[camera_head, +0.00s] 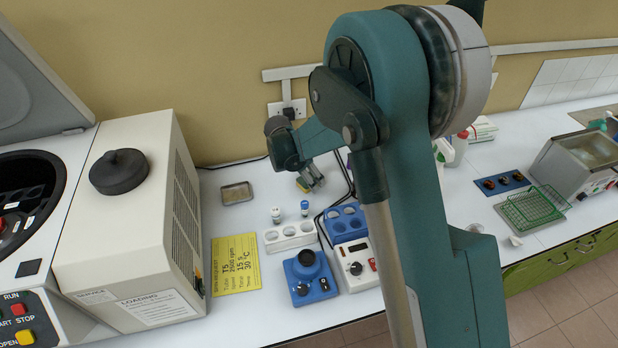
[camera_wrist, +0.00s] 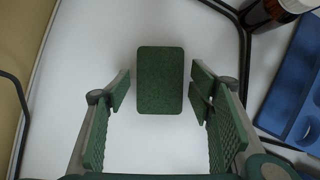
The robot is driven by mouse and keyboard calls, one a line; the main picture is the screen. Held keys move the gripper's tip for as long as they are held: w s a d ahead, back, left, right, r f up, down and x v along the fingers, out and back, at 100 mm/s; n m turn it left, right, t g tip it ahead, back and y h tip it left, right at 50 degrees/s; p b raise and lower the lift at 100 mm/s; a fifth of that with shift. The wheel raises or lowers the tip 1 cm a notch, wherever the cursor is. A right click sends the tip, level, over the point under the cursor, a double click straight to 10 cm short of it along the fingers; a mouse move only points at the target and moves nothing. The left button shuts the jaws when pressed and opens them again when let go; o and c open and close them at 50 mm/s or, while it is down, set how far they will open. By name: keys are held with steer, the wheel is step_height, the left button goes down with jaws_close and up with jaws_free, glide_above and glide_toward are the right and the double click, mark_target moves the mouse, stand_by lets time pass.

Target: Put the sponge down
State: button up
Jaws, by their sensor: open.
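The sponge (camera_wrist: 160,80) is a green rectangle with rounded corners, lying flat on the white bench (camera_wrist: 75,50) in the wrist view. My gripper (camera_wrist: 161,88) is open, with one finger to the left of the sponge and one to the right. A gap shows on both sides, so the fingers do not appear to touch it. In the head view my gripper (camera_head: 314,180) points down over the back of the bench. A small yellow patch beside the fingers may be the sponge's edge; my arm hides much of that area.
A blue rack (camera_head: 345,222), a white rack (camera_head: 290,237) and a blue device (camera_head: 309,279) stand in front of the gripper. A metal tray (camera_head: 237,193) lies to the left. A brown bottle (camera_wrist: 268,14) and a dark cable (camera_wrist: 215,6) are close by.

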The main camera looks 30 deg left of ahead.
steer(key=v, duration=1.2)
steer(key=shift+r, duration=0.1)
stand_by(0.8)
steer(key=d+r+m+y, duration=0.1)
steer(key=d+r+m, duration=0.4)
steer(key=d, duration=0.7)
steer(key=d+r+m, duration=0.4)
steer(key=d+r, duration=0.3)
steer(key=d, duration=0.4)
steer(key=d+r+m+y, duration=0.1)
steer(key=d+r+m, duration=0.4)
steer(key=d, duration=0.7)
steer(key=s+d+m+t, duration=0.1)
steer(key=s+d+m, duration=0.7)
steer(key=s+d, duration=0.3)
steer(key=s+d+m+t, duration=0.2)
steer(key=s+d+m, duration=0.7)
steer(key=d, duration=0.9)
steer(key=s, duration=0.2)
steer(key=shift+s+d+r, duration=0.2)
steer(key=shift+s+r, duration=0.1)
steer(key=shift+r, duration=0.1)
